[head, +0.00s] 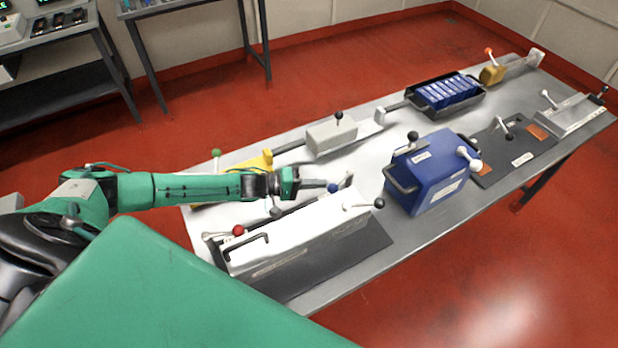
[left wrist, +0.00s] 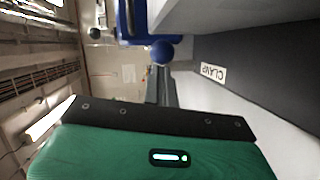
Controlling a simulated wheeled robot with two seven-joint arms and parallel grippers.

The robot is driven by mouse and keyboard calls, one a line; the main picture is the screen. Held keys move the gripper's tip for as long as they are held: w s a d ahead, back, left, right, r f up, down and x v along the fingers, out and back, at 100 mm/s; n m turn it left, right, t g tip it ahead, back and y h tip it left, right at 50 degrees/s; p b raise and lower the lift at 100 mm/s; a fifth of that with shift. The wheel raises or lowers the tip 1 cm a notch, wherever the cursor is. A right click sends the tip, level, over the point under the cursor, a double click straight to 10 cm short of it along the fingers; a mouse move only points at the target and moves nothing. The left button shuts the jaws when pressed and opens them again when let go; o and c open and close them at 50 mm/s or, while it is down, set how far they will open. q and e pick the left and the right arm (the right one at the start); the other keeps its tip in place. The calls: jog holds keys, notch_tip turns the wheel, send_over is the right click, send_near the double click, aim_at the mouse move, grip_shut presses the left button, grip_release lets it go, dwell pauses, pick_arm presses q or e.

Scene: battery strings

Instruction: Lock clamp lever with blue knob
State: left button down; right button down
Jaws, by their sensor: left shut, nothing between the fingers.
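The blue knob (head: 333,188) sits at the back edge of the white box (head: 300,235), near its right end. In the left wrist view the blue knob (left wrist: 162,52) is straight ahead of the fingertips. My left gripper (head: 318,184) is shut and empty, its fingers pointing right at the knob. In the left wrist view the closed fingers (left wrist: 163,88) end just short of or against the knob; I cannot tell whether they touch. Most of the knob's lever is hidden. A "CLAMP" label (left wrist: 213,73) lies on a dark surface to the right of the fingers.
The white box also has a red knob (head: 238,230) and a black knob (head: 379,203). A blue case (head: 432,180) stands to the right. A grey block (head: 331,136) and a yellow fixture (head: 262,160) with a green knob (head: 216,153) lie behind my arm.

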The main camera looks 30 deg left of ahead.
pick_arm(q)
jog(key=shift+s+d+f+h, duration=0.3)
jog(key=shift+s+d, duration=0.2)
jog(key=shift+d, duration=0.3)
jog(key=shift+s+a+b, duration=0.3)
jog(key=shift+s+a, duration=0.05)
jog(key=shift+a, duration=0.05)
jog(key=w+r+b+v, duration=0.1)
jog(key=b+v, duration=0.2)
jog(key=v, duration=1)
jog(key=shift+a, duration=0.65)
